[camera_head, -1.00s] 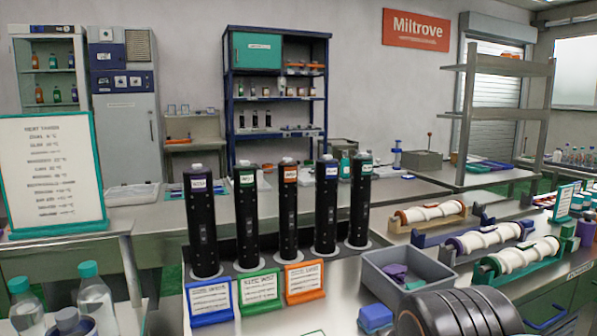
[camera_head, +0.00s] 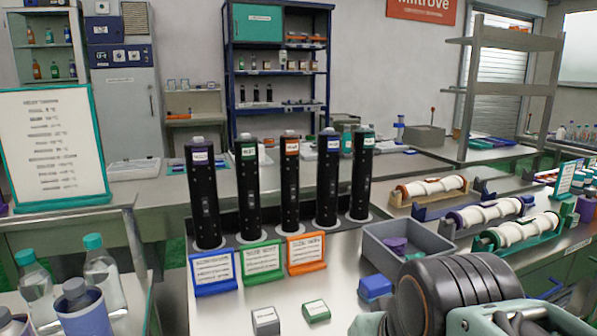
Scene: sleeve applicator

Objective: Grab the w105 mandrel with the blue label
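Several tall black mandrels stand upright in a row on the steel bench, each with a coloured label near its top. The fourth from the left has a blue label (camera_head: 328,185); its print is too small to read. The leftmost mandrel (camera_head: 204,200) has a purple-looking label, the second (camera_head: 247,195) a green one, the third (camera_head: 290,185) an orange one, and the rightmost (camera_head: 361,180) a dark green one. All stand free of my arm. Part of my arm fills the bottom right corner; I make out no gripper fingers.
Blue (camera_head: 213,273), green (camera_head: 263,262) and orange (camera_head: 306,254) sign cards stand before the mandrels. A grey bin (camera_head: 432,243) and a blue block (camera_head: 375,288) lie right of them. White rollers on cradles (camera_head: 487,213) stand further right. Bottles (camera_head: 101,263) are at left.

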